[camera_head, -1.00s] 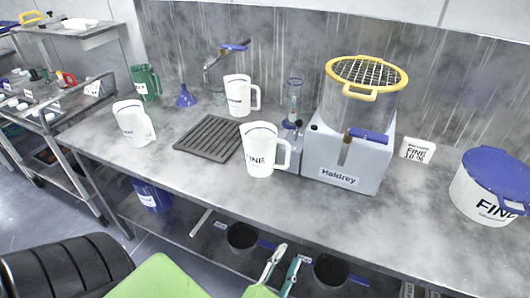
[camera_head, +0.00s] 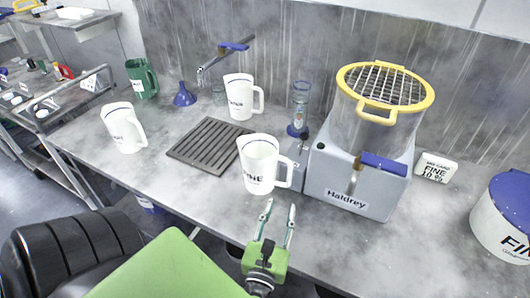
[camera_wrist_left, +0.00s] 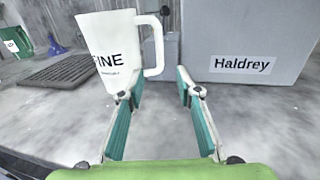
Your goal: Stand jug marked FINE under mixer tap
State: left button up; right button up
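The white jug marked FINE (camera_head: 258,166) stands upright on the bench, handle to the right; it also shows in the left wrist view (camera_wrist_left: 108,52). My left gripper (camera_head: 280,206) is open and empty, just in front of the jug and a little to its right. In the wrist view its fingers (camera_wrist_left: 160,88) are apart, with the jug's handle beyond them. The Haldrey mixer (camera_head: 357,180) stands right of the jug, with a clear tub, a yellow-rimmed grid on top and a blue-handled tap (camera_head: 376,163) at its front. My right gripper is not in view.
Two other white jugs stand on the bench, one behind (camera_head: 240,97) and one at left (camera_head: 124,128). A slatted drain mat (camera_head: 208,143) lies between them. A green jug (camera_head: 141,79), blue funnel (camera_head: 184,95) and FINE card (camera_head: 435,168) stand further back. A blue-lidded tub (camera_head: 505,215) is at right.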

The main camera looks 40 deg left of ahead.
pick_arm(q)
jog(key=p, duration=0.1)
send_near(289, 180)
jog(key=x, duration=0.2)
jog(key=shift+w+a+r, duration=0.1)
jog(key=shift+w+r, duration=0.2)
jog(key=shift+w, duration=0.05)
jog(key=shift+w+a+f, duration=0.1)
jog(key=shift+w+a, duration=0.05)
jog(key=shift+w, duration=0.15)
jog(key=shift+w+a, duration=0.1)
jog(key=shift+w, duration=0.05)
jog(key=p+x, duration=0.2)
jog(key=x, duration=0.2)
jog(key=shift+a+p, duration=0.1)
jog(key=shift+p, duration=0.2)
jog(key=shift+w+a+f, duration=0.15)
jog(key=shift+w+f, duration=0.05)
jog(key=shift+w, duration=0.2)
jog(key=shift+s, duration=0.1)
grip_shut()
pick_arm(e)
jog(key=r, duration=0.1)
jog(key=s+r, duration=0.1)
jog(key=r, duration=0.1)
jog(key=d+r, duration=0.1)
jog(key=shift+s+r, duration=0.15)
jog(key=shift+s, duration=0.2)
